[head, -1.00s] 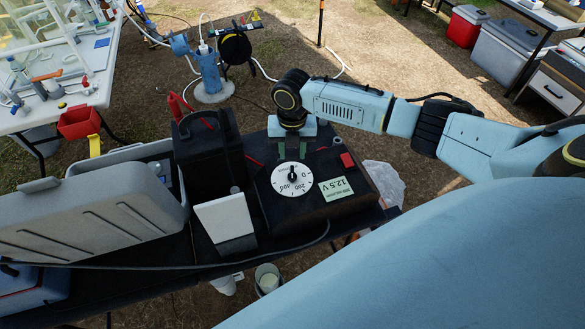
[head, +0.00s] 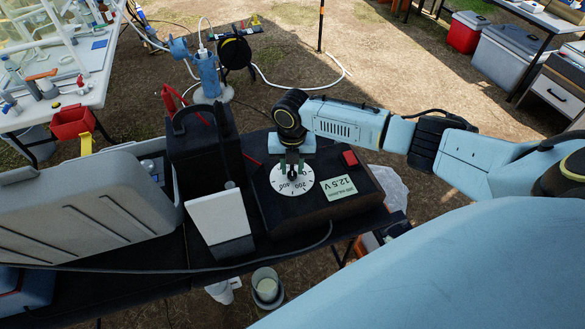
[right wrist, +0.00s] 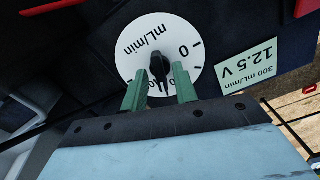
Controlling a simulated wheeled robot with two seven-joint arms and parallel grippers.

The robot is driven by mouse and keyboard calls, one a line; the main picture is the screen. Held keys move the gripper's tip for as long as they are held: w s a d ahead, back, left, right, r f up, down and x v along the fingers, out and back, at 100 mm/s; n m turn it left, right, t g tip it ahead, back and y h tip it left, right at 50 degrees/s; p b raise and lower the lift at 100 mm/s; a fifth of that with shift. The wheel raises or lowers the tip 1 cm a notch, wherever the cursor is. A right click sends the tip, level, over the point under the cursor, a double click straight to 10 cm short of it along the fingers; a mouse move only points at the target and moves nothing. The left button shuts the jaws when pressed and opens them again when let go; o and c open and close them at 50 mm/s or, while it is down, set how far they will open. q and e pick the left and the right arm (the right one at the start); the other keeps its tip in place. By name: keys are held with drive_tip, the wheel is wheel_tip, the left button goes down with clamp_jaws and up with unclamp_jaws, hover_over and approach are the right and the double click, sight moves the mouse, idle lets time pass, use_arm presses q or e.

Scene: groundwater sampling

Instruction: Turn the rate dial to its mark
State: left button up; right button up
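The rate dial (head: 293,189) is a white disc with printed numbers on top of a black control box, and it also shows in the right wrist view (right wrist: 170,30). Its black knob (right wrist: 157,64) is at the centre, with a narrow end pointing down in that view. My right gripper (head: 291,172) is over the dial and hides part of it in the head view. In the right wrist view its two green fingers (right wrist: 160,86) are apart, one either side of the knob's lower part, with gaps visible. My left gripper is not in view.
A pale green label (head: 338,188) reading 300 mL/min and 12.5 V lies beside the dial. A red button (head: 349,158) is behind it. A black battery-like box (head: 205,150), a white panel (head: 218,222) and a large grey case (head: 85,215) stand to the left.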

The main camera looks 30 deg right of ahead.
clamp_jaws()
drive_tip(key=n, duration=0.5)
drive_tip(key=shift+n, duration=0.4)
drive_tip(key=shift+n+b, duration=0.3)
drive_tip(key=shift+n, duration=0.4)
drive_tip(key=n, duration=0.3)
drive_tip(key=shift+n, duration=0.3)
